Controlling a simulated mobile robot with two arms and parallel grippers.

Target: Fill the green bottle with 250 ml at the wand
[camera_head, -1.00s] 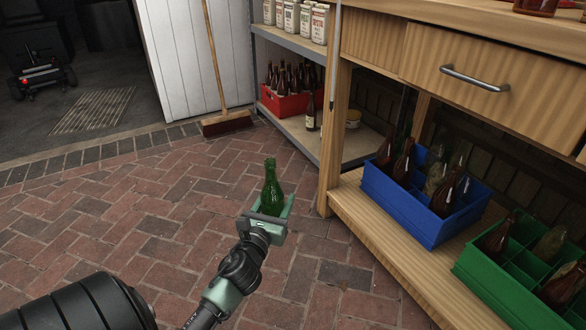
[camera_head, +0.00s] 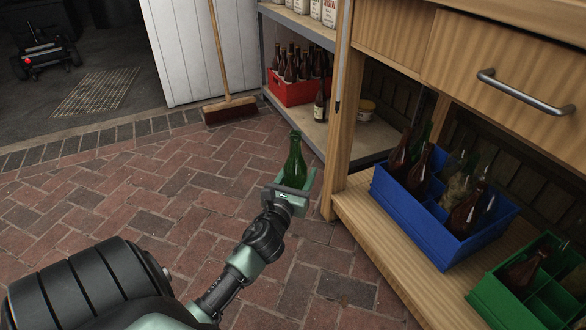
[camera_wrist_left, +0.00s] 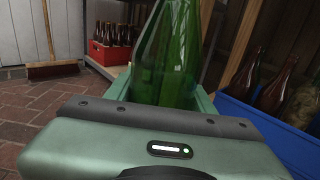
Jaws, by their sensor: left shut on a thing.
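The green bottle (camera_head: 294,163) stands upright in my left gripper (camera_head: 292,190), which is shut on it low on its body. The bottle is above the brick floor, left of the bench leg. In the left wrist view the bottle (camera_wrist_left: 168,55) rises between the fingers, its top cut off. It looks empty, though its base is hidden by the gripper. A thin pale rod (camera_head: 341,60), perhaps the wand, hangs in front of the bench's corner leg, with its tip right of and above the bottle. My right gripper is not in view.
The wooden bench (camera_head: 395,245) stands at right, with a blue crate (camera_head: 425,219) and a green crate (camera_head: 493,301) of bottles on its low shelf. A red crate (camera_head: 295,94) sits on the metal shelf behind. A broom (camera_head: 220,60) leans on the white door. The brick floor at left is clear.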

